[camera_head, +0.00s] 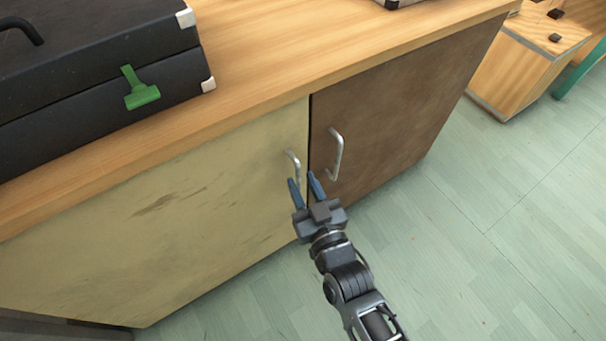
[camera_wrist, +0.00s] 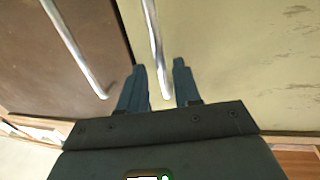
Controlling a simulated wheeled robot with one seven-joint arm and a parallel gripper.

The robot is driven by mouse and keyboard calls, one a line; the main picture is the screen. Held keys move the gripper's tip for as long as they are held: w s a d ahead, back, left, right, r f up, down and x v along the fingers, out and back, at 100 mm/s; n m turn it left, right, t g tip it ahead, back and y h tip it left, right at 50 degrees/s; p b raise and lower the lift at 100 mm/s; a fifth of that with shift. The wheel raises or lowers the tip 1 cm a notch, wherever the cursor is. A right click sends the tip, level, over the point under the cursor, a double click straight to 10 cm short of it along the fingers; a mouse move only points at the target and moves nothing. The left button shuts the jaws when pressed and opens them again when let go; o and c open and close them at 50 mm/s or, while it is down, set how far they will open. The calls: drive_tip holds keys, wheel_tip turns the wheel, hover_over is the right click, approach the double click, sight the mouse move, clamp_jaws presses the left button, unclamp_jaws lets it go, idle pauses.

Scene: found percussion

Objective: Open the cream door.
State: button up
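The cream door (camera_head: 165,222) is on the left of the cabinet front and looks closed, flush with the brown door. Its silver bar handle (camera_head: 295,167) is near its right edge. My gripper (camera_head: 303,187) is open in front of the cream door's handle, with its two blue fingers apart. In the wrist view, the cream door (camera_wrist: 240,65) fills the right side and its handle (camera_wrist: 154,45) runs down toward the gap between my fingers (camera_wrist: 162,82).
The brown door (camera_head: 395,105) with its own silver handle (camera_head: 336,153) is close on the right. A black case (camera_head: 95,75) with a green latch sits on the wooden countertop (camera_head: 265,50). A wooden box (camera_head: 525,65) stands at the far right. The green floor (camera_head: 480,220) in front is clear.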

drive_tip(key=shift+x, duration=1.45)
drive_tip(key=shift+a, duration=0.1)
drive_tip(key=shift+c, duration=0.2)
clamp_jaws()
